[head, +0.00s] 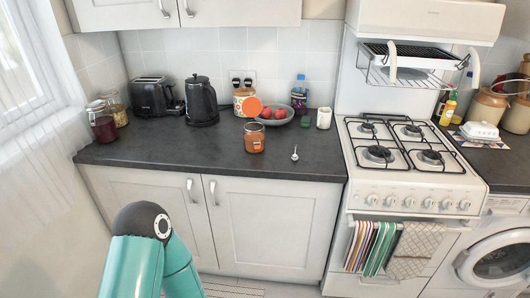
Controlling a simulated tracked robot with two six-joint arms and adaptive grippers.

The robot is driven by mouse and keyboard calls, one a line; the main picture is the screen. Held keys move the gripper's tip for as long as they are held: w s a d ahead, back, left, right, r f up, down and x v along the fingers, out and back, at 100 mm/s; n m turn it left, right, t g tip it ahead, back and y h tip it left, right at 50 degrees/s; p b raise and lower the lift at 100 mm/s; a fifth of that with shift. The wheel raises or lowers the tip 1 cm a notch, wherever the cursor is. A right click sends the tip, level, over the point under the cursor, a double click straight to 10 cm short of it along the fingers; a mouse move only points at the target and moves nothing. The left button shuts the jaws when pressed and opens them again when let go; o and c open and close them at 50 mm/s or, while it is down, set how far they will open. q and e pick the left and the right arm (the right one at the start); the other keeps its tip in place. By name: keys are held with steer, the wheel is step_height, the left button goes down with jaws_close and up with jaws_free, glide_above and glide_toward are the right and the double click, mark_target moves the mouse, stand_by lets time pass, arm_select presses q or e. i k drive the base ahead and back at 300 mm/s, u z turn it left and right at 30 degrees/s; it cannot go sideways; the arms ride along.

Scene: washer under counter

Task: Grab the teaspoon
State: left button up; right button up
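A small silver teaspoon (295,154) lies on the dark worktop, near its front edge and right of the middle. An orange-brown jar (254,137) stands upright to its left, apart from it. Neither of my grippers is in view. Only a teal link of one of my arms with a black joint shows at the lower left, in front of the cupboard and well apart from the teaspoon.
Behind stand a toaster (153,97), black kettle (201,101), fruit bowl (272,116) and white cup (323,118). The gas cooker (405,148) is to the right. The worktop (180,149) is clear around the teaspoon and at front left. Wall cupboards (240,12) hang above.

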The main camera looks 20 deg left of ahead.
mark_target(294, 157)
steer(key=u, duration=0.9)
steer(key=i, duration=1)
steer(key=u, duration=0.05)
